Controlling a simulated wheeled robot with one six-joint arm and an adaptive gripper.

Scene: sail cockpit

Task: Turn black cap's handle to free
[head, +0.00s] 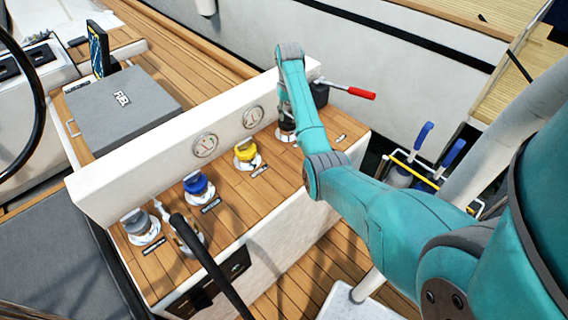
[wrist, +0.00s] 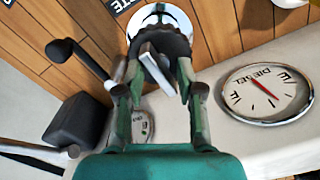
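The black cap (head: 286,136) sits in a round silver deck fitting at the far right end of the row of caps in the head view. My arm partly hides it there. In the wrist view the black cap (wrist: 172,42) is at the top centre, with a flat, light-edged handle (wrist: 152,62) standing up from it. My gripper (wrist: 157,72) is over the cap, its two fingers apart on either side of the handle. A gap shows between the fingers and the handle; whether either fingertip touches the cap is unclear.
Yellow (head: 246,152), blue (head: 197,185) and grey (head: 138,222) caps line the wooden ledge. A white wall with a diesel gauge (wrist: 266,95) stands close beside my gripper. A red-tipped lever (head: 360,93) on a black mount (wrist: 75,122) is near the cap.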

